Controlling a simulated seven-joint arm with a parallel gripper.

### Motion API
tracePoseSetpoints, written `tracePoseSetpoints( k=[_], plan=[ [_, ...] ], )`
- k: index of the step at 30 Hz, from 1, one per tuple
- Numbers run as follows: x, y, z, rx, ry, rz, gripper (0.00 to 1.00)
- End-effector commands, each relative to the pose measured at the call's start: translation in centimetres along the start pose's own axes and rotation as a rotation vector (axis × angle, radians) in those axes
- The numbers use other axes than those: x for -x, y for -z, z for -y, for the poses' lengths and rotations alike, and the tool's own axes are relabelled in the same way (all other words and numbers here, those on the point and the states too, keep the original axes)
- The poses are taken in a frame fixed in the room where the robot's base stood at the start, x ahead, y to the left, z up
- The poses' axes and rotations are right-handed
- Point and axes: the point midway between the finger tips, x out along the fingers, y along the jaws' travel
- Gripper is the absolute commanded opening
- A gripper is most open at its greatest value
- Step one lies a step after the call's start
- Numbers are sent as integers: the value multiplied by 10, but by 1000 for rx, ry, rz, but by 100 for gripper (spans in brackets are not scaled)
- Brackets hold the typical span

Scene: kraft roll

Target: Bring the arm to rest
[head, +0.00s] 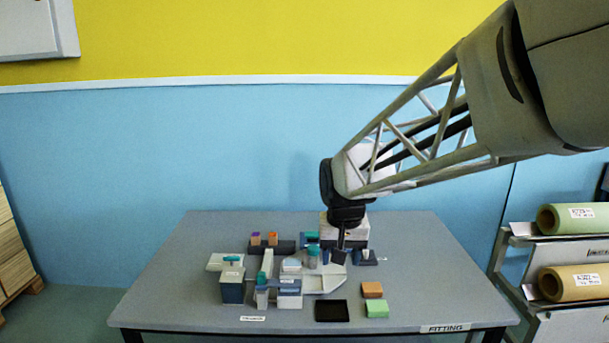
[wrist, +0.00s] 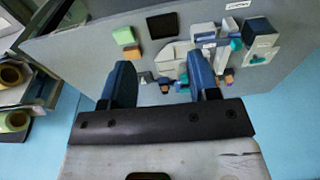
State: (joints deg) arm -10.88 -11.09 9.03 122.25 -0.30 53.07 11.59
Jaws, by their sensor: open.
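My gripper (head: 340,255) hangs from the arm over the back middle of the grey table (head: 185,270), pointing down. In the wrist view its two blue fingers (wrist: 161,78) stand wide apart with nothing visible held between them. In the head view the fingers are small and partly lost against the parts behind them. A cluster of grey, white and blue parts (head: 290,285) lies just left of and in front of the gripper. I cannot tell the exact height of the fingertips above the table.
A black tray (head: 332,310), an orange block (head: 372,289) and a green block (head: 377,310) lie front right. A rack with green (head: 575,218) and tan rolls (head: 570,283) stands right. The table's right side is bare.

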Motion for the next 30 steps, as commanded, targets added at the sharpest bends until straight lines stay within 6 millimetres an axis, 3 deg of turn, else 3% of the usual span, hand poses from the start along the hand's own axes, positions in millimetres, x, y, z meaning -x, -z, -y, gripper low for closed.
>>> tracePoseSetpoints(
  k=[15,30],
  plan=[
    [30,-117,-65,-6,-7,-57,55],
    [28,-225,-104,-9,-22,-107,55]
  ],
)
